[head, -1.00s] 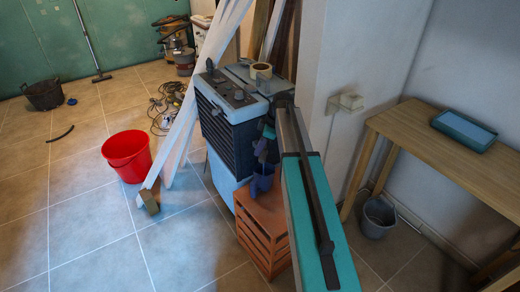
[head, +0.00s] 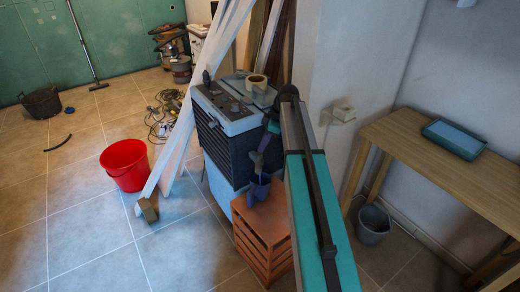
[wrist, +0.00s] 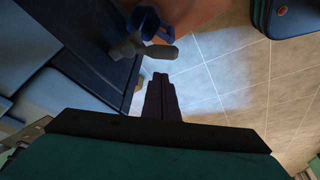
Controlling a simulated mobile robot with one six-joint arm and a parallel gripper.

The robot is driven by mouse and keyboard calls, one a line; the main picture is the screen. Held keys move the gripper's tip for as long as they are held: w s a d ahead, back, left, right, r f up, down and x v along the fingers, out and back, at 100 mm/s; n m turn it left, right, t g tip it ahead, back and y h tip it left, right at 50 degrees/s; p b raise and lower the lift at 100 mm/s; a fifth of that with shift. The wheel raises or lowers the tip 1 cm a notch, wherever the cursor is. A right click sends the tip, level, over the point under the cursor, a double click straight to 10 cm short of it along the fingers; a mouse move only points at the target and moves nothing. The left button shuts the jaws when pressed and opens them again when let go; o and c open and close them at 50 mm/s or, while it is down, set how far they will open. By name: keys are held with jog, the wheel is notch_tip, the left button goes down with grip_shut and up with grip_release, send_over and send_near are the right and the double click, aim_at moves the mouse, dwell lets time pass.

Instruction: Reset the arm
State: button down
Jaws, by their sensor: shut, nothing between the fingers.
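My gripper (wrist: 160,78) shows in the wrist view with its two dark fingers together, empty, pointing up the picture. In the head view my teal and black arm reaches up from the bottom right, and my gripper is mostly hidden behind it. A blue cup (head: 260,187) with a grey-handled tool (head: 257,163) in it stands on an orange crate (head: 262,232). In the wrist view, the tool (wrist: 160,51) shows just beyond my fingertips, apparently apart from them.
A grey and dark blue appliance (head: 225,125) with a tape roll (head: 257,82) on top stands close left of my arm. White boards (head: 180,130) lean beside it. A wooden table (head: 440,165) is at right, a red bucket (head: 125,165) at left. Floor at front left is clear.

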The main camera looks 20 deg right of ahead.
jog(key=shift+d+r, duration=0.15)
jog(key=shift+r, duration=0.35)
jog(key=s+a+f+m+g+h, duration=0.25)
jog(key=s+a+f+m, duration=0.95)
jog(key=s+a+f, duration=0.95)
jog(key=s+d+f+g, duration=0.1)
jog(key=s+f+g, duration=0.1)
jog(key=s+f, duration=0.7)
jog(key=s+f+g, duration=0.3)
jog(key=s+f, duration=0.7)
jog(key=s, duration=0.6)
jog(key=shift+d+f+h, duration=0.3)
jog(key=shift+d+h, duration=0.05)
jog(key=shift+h, duration=0.1)
